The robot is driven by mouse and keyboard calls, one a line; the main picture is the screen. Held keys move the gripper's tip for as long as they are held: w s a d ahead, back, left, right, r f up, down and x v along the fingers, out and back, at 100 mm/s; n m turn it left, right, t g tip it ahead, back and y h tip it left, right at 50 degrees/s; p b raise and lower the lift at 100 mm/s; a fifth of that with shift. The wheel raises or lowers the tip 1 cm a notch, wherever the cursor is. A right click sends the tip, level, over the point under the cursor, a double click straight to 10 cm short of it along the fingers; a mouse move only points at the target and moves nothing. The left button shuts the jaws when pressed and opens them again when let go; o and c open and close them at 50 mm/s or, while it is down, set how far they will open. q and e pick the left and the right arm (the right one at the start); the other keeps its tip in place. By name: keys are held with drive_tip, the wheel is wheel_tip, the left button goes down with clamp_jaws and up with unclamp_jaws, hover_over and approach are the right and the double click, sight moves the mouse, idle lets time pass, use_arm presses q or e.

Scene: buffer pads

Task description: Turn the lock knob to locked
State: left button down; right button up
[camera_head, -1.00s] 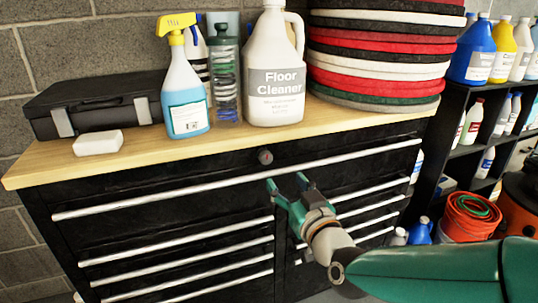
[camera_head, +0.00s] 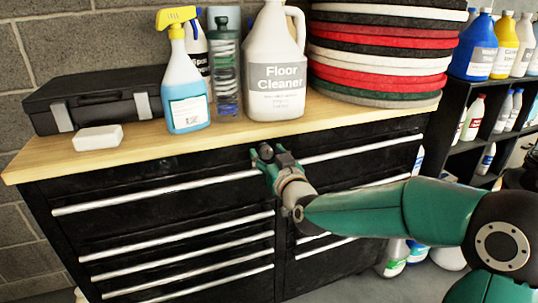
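The black tool cabinet (camera_head: 150,229) stands ahead with a wooden top and silver drawer handles. Its lock knob, at the top middle of the front just under the wooden edge, is hidden behind my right gripper (camera_head: 265,152). The gripper's fingers are at the knob's place, pointing at the cabinet face. The fingers look close together, but I cannot tell whether they are closed on the knob. My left gripper is not in view.
On the wooden top (camera_head: 230,134) stand a blue spray bottle (camera_head: 186,85), a floor cleaner jug (camera_head: 275,70), a stack of round pads (camera_head: 380,60), a black case (camera_head: 95,100) and a white block (camera_head: 98,137). A shelf with bottles (camera_head: 468,155) stands at right.

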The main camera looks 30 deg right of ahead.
clamp_jaws()
drive_tip(key=m+b, duration=0.2)
drive_tip(key=shift+f+b, duration=0.2)
drive_tip(key=shift+b, duration=0.1)
drive_tip(key=m+b, duration=0.3)
drive_tip(key=shift+f+b, duration=0.1)
drive_tip(key=shift+b, duration=0.25)
drive_tip(key=m+b, duration=0.2)
drive_tip(key=m, duration=0.1)
drive_tip(key=shift+d, duration=0.1)
drive_tip(key=m+b, duration=0.4)
drive_tip(key=m, duration=0.1)
drive_tip(key=shift+m, duration=0.3)
drive_tip(key=shift+m+b, duration=1.1)
drive_tip(key=shift+m, duration=1.1)
